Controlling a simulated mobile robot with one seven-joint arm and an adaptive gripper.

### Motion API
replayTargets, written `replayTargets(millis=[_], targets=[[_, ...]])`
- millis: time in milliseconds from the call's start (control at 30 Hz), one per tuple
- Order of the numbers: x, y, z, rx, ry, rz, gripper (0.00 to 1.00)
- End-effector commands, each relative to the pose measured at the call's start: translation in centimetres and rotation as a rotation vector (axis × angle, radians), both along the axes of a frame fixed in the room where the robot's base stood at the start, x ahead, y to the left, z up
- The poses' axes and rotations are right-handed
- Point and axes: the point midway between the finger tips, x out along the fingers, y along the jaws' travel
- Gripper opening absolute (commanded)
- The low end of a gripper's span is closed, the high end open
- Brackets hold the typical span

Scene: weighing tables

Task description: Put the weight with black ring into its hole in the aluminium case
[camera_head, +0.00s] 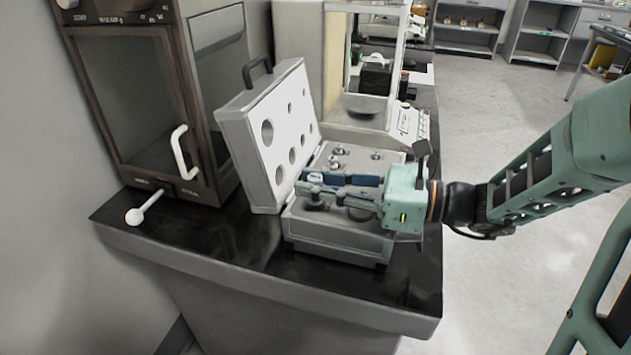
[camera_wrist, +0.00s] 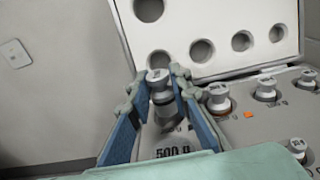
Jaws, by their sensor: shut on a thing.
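The open aluminium case (camera_head: 335,237) stands on the dark table, its lid (camera_head: 240,130) tilted up at the left. My gripper (camera_head: 308,183) reaches over the case from the right. In the wrist view my gripper (camera_wrist: 158,82) is shut on the weight with black ring (camera_wrist: 160,77), a metal weight with a knob and a dark band below it. The weight is upright at the far end of the "500 g" label (camera_wrist: 173,152). Whether its base is seated in the hole or slightly above it, I cannot tell. In the head view my fingers mostly hide it.
Several other knobbed weights, such as one beside my right finger (camera_wrist: 218,96), sit in the case. The lid's holed inner face (camera_wrist: 225,35) rises close behind my fingertips. A brown-framed cabinet (camera_head: 130,100) stands left and a glass balance (camera_head: 365,105) behind.

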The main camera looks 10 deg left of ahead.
Motion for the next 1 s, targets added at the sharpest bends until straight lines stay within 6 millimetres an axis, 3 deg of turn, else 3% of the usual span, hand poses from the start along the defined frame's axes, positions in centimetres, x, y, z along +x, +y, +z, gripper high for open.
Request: replayTargets(millis=[967, 1000], targets=[[0.01, 0.02, -0.10, 0.001, -0.001, 0.000, 0.00], [0.01, 0.02, -0.07, 0.001, -0.001, 0.000, 0.22]])
